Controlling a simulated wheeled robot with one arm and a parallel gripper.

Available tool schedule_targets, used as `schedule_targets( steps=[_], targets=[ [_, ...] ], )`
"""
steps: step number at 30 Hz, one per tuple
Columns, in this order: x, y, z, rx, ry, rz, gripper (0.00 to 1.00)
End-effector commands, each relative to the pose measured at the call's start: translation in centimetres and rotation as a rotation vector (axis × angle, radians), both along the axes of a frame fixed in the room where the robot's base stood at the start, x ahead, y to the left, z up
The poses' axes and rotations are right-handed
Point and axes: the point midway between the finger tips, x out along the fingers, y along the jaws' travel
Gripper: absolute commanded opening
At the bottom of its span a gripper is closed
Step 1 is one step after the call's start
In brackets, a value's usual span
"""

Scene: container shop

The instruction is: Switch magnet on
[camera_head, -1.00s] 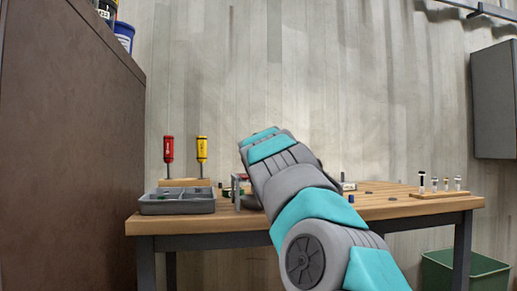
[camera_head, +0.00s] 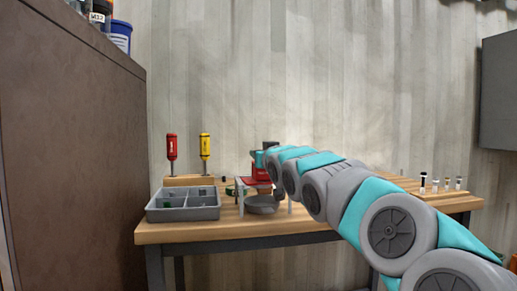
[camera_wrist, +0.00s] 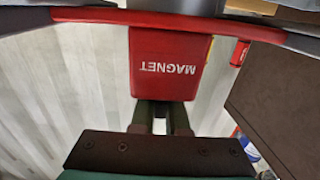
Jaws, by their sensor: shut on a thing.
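The red magnet (camera_wrist: 170,65), a block with white lettering "MAGNET", fills the upper middle of the wrist view. The lettering appears upside down. My gripper (camera_wrist: 162,108) is shut on the magnet, with its two dark fingers meeting the block's lower end. In the head view, the red magnet (camera_head: 260,173) shows small at the end of my arm, above a grey round dish (camera_head: 262,205) on the bench. My fingers are hard to make out there. I cannot see any switch position on the magnet.
A grey divided tray (camera_head: 184,212) stands left on the wooden bench (camera_head: 230,232). Red (camera_head: 171,148) and yellow (camera_head: 204,147) screwdrivers stand upright behind it. A brown cabinet (camera_head: 70,150) is close on the left. A curved red band (camera_wrist: 150,18) crosses the wrist view.

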Motion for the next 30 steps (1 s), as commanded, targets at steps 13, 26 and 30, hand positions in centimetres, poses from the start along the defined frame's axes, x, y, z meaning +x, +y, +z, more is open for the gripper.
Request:
schedule_targets(
  steps=[13,26,30],
  targets=[
    [0.0,0.0,0.0,0.0,-0.001,0.0,0.38],
    [-0.6,-0.3,-0.1,0.0,0.0,0.0,0.42],
    [-2.2,-1.0,-0.2,-0.002,0.0,-0.001,0.42]
  ],
)
